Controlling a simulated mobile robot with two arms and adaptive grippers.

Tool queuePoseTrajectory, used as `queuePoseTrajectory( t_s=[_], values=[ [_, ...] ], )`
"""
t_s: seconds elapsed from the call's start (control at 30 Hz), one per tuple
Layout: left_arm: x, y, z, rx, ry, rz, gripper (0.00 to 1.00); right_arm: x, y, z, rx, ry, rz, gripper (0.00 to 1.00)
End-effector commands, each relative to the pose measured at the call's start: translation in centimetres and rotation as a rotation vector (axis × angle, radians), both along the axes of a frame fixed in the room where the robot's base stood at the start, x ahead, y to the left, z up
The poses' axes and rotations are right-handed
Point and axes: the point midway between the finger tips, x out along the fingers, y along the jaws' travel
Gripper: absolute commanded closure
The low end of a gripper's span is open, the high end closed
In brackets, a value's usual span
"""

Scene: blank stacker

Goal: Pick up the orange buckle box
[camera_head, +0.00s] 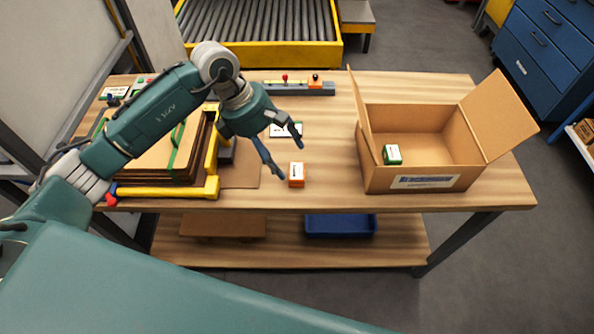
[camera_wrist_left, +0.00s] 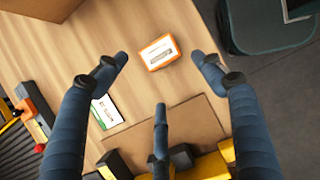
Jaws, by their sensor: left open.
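The orange buckle box (camera_head: 296,174) is a small orange box with a white label. It sits upright on the wooden table near its front edge, left of the cardboard box. My left gripper (camera_head: 288,157) is open and empty, with its fingers above and beside the orange box, apart from it. In the left wrist view the orange buckle box (camera_wrist_left: 160,52) lies beyond and between the spread fingertips of my left gripper (camera_wrist_left: 163,68). My right gripper is not in view.
An open cardboard box (camera_head: 425,182) holding a green-and-white box (camera_head: 391,154) stands on the right. A yellow-framed stacker (camera_head: 170,190) with cardboard sheets stands at the left. A white-green card (camera_head: 284,130) lies behind the orange box. A grey rail with buttons (camera_head: 300,89) lies at the back.

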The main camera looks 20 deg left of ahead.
Motion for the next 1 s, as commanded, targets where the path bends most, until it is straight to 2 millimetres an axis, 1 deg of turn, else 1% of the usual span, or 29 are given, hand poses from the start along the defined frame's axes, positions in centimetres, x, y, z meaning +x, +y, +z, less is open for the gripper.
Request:
queuePoseTrajectory(
  t_s=[0.03,0.13,0.3,0.43,0.53,0.7,0.73,0.77,0.8,0.97,1.0],
  values=[
    [0.0,-0.2,-0.2,-0.001,0.000,0.000,0.31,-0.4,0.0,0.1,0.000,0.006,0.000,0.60],
    [-0.1,-0.6,-0.8,-0.002,0.002,-0.001,0.31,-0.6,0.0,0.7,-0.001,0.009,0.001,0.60],
    [-0.5,-2.2,-2.8,-0.005,0.005,0.000,0.31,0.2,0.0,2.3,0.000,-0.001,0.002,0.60],
    [-0.2,-2.6,-4.4,-0.003,0.002,0.000,0.31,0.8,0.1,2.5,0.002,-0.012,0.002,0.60],
    [-0.1,-2.8,-4.9,-0.002,-0.001,0.000,0.31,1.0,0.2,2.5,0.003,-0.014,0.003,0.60],
    [-0.1,-2.7,-5.0,-0.002,-0.001,0.000,0.31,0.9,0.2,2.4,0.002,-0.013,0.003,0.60],
    [-0.1,-2.7,-5.0,-0.002,-0.001,0.000,0.33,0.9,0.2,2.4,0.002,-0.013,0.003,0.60],
    [-0.1,-2.7,-5.0,-0.002,-0.001,0.000,0.39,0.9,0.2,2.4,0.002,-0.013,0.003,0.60],
    [-0.1,-2.7,-5.0,-0.002,-0.001,0.000,0.47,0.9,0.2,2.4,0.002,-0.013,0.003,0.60],
    [-0.1,-2.7,-5.0,-0.002,-0.001,0.000,0.79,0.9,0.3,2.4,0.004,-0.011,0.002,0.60],
    [-0.1,-2.7,-5.0,-0.002,-0.001,0.000,0.87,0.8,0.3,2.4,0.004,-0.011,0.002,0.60]
  ],
)
